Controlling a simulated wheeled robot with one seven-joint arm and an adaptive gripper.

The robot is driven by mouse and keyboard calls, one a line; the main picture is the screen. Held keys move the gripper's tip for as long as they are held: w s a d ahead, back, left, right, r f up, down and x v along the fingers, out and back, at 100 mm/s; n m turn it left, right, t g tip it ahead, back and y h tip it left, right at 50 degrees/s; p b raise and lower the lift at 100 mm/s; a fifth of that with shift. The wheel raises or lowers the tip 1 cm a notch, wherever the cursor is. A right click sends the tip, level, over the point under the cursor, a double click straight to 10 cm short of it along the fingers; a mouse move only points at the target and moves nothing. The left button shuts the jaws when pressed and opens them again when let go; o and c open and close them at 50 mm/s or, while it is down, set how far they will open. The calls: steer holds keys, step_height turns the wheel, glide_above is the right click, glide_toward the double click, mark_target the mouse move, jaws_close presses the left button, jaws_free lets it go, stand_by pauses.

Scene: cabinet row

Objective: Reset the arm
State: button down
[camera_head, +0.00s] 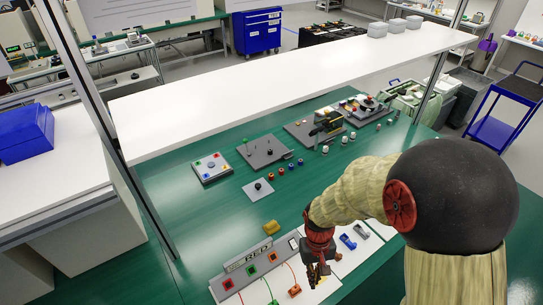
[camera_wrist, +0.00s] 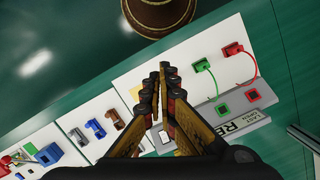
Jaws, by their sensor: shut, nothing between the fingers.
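My arm reaches over the green bench (camera_head: 180,225) from the right in the head view. My gripper (camera_head: 318,278) hangs over the white panel (camera_head: 240,290) near the bench's front. In the wrist view my gripper (camera_wrist: 160,75) has its two fingers together, with nothing between them. Below the fingers lie the white panel and a grey strip with dark lettering (camera_wrist: 235,125). The gripper's height above the panel is hard to tell.
Red and green connectors with cables (camera_wrist: 232,50) lie beside the gripper. Blue and grey parts (camera_head: 347,241) are to its right in the head view. Bare green bench lies to the left.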

steer(key=s+d+r+t+b, duration=0.3)
steer(key=r+b, duration=0.3)
steer(key=r, duration=0.2)
steer(key=s+d+r+m+t+b, duration=0.1)
steer(key=s+d+r+t+b, duration=0.2)
steer(key=r+b, duration=0.4)
steer(key=shift+s+r+m+t, duration=0.3)
steer(key=shift+s+r+t, duration=0.25)
steer(key=shift+r+t, duration=0.35)
